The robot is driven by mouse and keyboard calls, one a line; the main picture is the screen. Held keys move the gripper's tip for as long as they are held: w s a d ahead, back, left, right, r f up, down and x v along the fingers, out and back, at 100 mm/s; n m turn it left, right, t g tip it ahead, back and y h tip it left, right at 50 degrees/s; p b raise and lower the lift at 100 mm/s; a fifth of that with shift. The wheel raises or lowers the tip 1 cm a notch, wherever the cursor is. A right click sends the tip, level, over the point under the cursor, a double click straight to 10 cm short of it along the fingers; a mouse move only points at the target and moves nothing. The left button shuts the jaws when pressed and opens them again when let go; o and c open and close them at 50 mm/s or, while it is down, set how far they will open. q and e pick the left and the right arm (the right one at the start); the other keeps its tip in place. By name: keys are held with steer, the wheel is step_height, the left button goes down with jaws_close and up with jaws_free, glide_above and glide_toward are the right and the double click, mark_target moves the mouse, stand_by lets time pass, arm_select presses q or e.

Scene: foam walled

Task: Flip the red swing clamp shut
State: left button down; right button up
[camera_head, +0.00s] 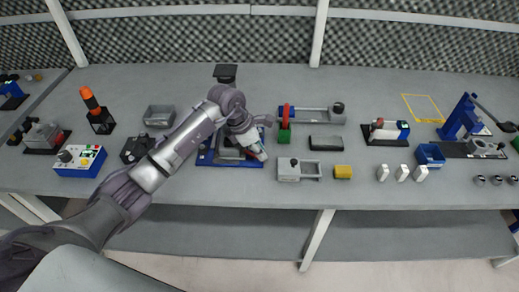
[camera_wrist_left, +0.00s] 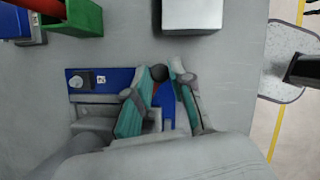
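The swing clamp's blue base plate (camera_head: 206,158) lies on the grey bench left of the middle, and it shows in the left wrist view (camera_wrist_left: 122,76). A black ball knob (camera_wrist_left: 158,72) sits at the fingertips in the wrist view, with a little red (camera_wrist_left: 155,88) below it, seemingly the clamp's arm. My left gripper (camera_wrist_left: 160,82) is over the plate, its teal-padded fingers apart on either side of the knob. I cannot tell whether a pad touches it. My left arm hides most of the clamp in the head view. My right gripper is not in view.
A grey tray (camera_head: 159,116) and black box (camera_head: 137,149) stand to the left.

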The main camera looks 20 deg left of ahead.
arm_select(q)
steer(key=shift+w, duration=0.1)
steer(key=shift+w+d+n+t+y+b, duration=0.1)
steer(key=shift+w+n+t+y+b, duration=0.15)
steer(key=shift+n, duration=0.75)
steer(key=shift+w+a+n+t+y+b, duration=0.1)
steer(key=shift+w+n+t+y, duration=0.25)
steer(key=shift+n, duration=0.65)
steer(key=shift+w+d+n+t+y+b, duration=0.1)
steer(key=shift+w+n+t+y+b, duration=0.15)
steer(key=shift+n, duration=0.75)
steer(key=c, duration=1)
jaws_free()
steer(key=v, duration=1.2)
steer(key=shift+s, duration=0.1)
